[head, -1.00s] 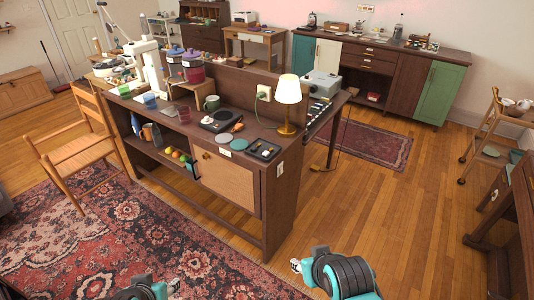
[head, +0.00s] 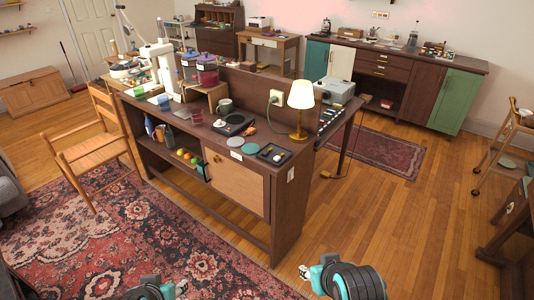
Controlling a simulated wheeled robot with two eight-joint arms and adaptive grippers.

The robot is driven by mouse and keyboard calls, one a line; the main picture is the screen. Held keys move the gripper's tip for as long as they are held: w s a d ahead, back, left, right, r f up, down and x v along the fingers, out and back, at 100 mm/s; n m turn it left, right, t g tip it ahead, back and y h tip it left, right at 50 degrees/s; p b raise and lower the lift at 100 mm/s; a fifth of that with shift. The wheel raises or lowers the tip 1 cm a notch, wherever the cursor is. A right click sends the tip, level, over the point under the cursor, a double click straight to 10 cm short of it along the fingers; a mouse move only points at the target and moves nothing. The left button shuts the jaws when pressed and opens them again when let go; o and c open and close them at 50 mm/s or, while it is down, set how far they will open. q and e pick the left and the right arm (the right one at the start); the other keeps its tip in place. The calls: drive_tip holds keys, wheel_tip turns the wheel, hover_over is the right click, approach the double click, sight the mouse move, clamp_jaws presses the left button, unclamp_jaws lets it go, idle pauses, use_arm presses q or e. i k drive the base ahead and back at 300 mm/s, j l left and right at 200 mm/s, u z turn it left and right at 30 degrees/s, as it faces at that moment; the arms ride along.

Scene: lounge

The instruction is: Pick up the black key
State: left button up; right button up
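I cannot make out a black key at this size. A small dark tray (head: 264,155) with small items in it lies on the top of the dark wooden sideboard (head: 297,184), at its near right corner; I cannot tell what the items are. My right gripper (head: 304,272) shows at the bottom centre, low over the floor and apart from the sideboard. My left gripper (head: 181,288) is only partly in view at the bottom edge. Whether either gripper is open or shut does not show clearly.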

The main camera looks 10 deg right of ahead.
sight(265, 152)
drive_tip(key=i+j, duration=0.25)
drive_tip(key=i, duration=0.25)
drive_tip(key=i+j, duration=0.25)
drive_tip(key=i, duration=0.25)
